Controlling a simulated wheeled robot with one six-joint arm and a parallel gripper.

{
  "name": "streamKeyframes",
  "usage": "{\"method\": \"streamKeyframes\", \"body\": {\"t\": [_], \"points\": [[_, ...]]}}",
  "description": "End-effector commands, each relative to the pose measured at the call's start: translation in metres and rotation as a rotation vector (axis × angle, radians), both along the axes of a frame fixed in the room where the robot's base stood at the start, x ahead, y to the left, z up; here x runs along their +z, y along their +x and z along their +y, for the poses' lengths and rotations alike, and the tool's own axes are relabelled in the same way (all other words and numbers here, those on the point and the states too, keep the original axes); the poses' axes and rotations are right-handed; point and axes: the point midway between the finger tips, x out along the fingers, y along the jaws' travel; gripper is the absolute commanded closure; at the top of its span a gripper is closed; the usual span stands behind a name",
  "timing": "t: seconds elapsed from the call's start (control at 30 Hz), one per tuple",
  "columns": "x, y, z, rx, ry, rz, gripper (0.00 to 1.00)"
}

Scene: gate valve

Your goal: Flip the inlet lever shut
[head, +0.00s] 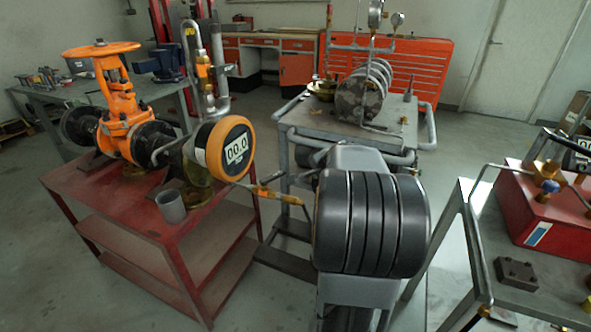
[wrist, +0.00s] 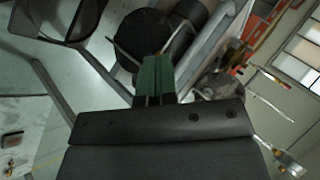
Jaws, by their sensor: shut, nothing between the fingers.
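An orange gate valve with a round handwheel (head: 101,49) stands on a red cart (head: 150,225) at the left of the head view. In front is a round orange-rimmed gauge (head: 230,148) reading 00.0. A brass fitting with an orange part (head: 268,192) sits on a thin line right of the gauge. Another brass fitting (head: 204,72) is on the upright pipe. I cannot tell which bears the inlet lever, or its position. My gripper (wrist: 156,66) shows in the wrist view, its green fingers together and empty. The head view shows my dark arm but not the fingers.
At right, a red box (head: 540,210) with brass fittings and a blue knob sits on a grey table. A grey cup (head: 171,206) stands on the red cart.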

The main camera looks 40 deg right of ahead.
Motion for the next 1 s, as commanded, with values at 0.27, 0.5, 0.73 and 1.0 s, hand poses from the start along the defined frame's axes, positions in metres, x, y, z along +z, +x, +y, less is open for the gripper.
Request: {"method": "streamKeyframes", "body": {"t": [0.27, 0.5, 0.73, 1.0], "points": [[0.002, 0.004, 0.034, 0.114, 0.229, -0.056, 1.00], [-0.018, 0.020, 0.035, 0.132, 0.235, -0.050, 1.00], [-0.049, 0.054, 0.036, 0.136, 0.235, -0.048, 1.00], [-0.066, 0.090, 0.037, 0.137, 0.231, -0.050, 1.00]]}}
